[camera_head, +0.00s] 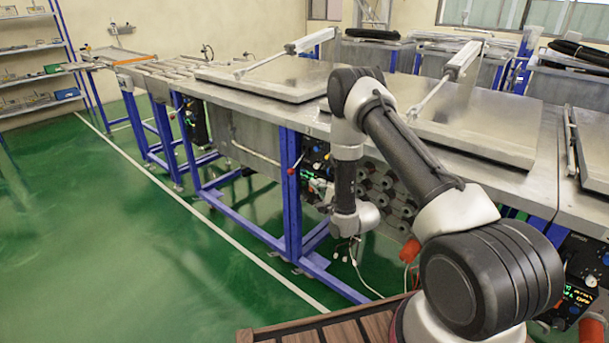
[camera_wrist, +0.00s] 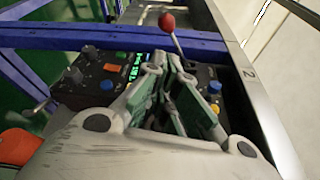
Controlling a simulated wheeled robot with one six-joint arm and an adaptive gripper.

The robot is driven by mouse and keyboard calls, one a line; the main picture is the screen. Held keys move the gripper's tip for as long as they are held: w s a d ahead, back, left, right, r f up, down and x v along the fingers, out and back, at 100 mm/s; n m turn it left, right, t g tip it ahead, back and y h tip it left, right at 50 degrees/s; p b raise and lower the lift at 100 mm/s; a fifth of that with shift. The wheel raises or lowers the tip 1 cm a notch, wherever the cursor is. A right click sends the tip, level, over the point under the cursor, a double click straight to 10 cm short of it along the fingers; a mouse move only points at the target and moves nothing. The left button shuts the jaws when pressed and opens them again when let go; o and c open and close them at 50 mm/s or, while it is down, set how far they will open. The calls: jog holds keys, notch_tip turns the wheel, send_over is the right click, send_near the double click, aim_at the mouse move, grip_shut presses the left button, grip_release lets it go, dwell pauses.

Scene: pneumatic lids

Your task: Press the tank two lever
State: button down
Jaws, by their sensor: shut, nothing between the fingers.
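The lever with a red ball knob (camera_wrist: 167,22) stands just beyond my fingertips in the wrist view. Its thin metal rod runs down behind the fingertips, and its lower end is hidden. A "2" marks the tank's metal edge (camera_wrist: 250,73) to the right. In the head view a red knob (camera_head: 292,171) shows at the front of the tank by a blue post. My gripper (camera_wrist: 172,64) is shut and empty, with its fingertips pointing toward the lever. I cannot tell whether they touch the rod. In the head view my gripper (camera_head: 320,186) is small, right of the red knob.
A black control panel (camera_wrist: 97,75) with knobs, an orange button and a green display lies behind and beside the fingers. A blue frame bar (camera_wrist: 110,38) crosses behind. The metal lids (camera_head: 265,78) lie flat on the tanks. Green floor (camera_head: 130,240) is open at left.

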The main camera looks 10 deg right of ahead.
aim_at(298, 162)
jog(key=shift+w, duration=0.15)
jog(key=x, duration=0.9)
jog(key=shift+w+a, duration=0.2)
jog(key=shift+w, duration=0.15)
